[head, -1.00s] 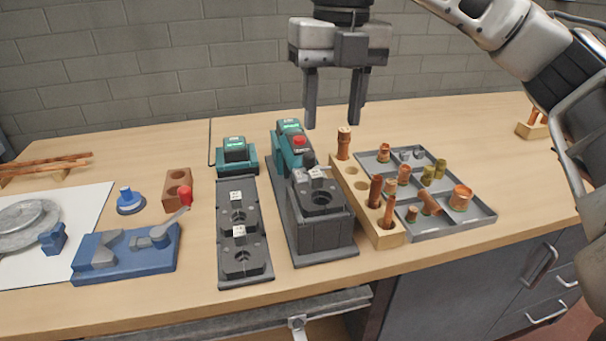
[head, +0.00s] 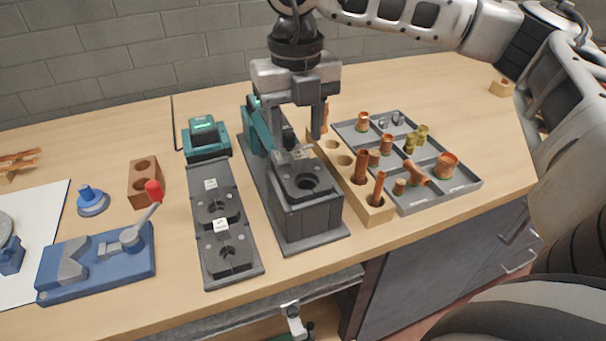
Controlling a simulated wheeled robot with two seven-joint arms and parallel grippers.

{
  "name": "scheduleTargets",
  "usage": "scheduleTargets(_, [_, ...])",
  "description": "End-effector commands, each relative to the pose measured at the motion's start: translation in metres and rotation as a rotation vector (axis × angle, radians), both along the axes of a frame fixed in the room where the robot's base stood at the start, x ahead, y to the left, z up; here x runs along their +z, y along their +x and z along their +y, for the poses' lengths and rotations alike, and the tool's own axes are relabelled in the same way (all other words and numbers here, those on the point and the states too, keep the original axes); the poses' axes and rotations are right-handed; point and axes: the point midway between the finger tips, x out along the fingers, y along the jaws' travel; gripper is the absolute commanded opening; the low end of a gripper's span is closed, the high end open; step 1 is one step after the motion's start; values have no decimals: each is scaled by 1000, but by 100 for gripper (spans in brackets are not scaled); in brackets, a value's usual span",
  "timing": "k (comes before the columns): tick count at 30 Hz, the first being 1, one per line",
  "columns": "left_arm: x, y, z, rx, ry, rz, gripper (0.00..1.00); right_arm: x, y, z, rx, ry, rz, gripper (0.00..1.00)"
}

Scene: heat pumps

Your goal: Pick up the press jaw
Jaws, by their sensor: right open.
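My right gripper (head: 299,142) is open and points down over the teal press tool (head: 257,128), its fingers apart. A dark press jaw (head: 305,182) with a round hole sits on the block at the tool's front end, just below and in front of the fingertips. The gripper partly hides the tool and the jaw's rear; I cannot tell whether the fingers touch anything. Two more dark jaws, a rear one (head: 216,207) and a front one (head: 228,254), lie with white labels on a long dark tray (head: 201,177) to the left. My left gripper is not in view.
A wooden block (head: 377,216) with copper fittings and a grey sorting tray (head: 439,199) stand close on the right. A teal charger (head: 205,138) is behind the jaw tray. A blue vise with a red-knobbed lever (head: 98,262) is at left.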

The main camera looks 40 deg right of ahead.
Motion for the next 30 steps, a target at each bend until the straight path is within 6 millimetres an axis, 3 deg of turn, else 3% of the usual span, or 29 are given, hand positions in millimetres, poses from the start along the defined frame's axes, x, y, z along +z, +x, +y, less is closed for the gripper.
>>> scheduleTargets(6, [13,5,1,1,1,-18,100,-28,-4,-4,0,-2,5,45])
scheduleTargets(10, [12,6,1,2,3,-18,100,-45,-3,-4,-1,-1,3,45])
scheduleTargets(19, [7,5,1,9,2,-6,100,-50,-3,-4,-1,-1,1,45])
scheduleTargets(24, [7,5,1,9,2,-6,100,-50,-3,-4,-1,-1,1,0])
scheduleTargets(30, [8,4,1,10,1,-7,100,-49,-3,-3,-1,1,-1,0])
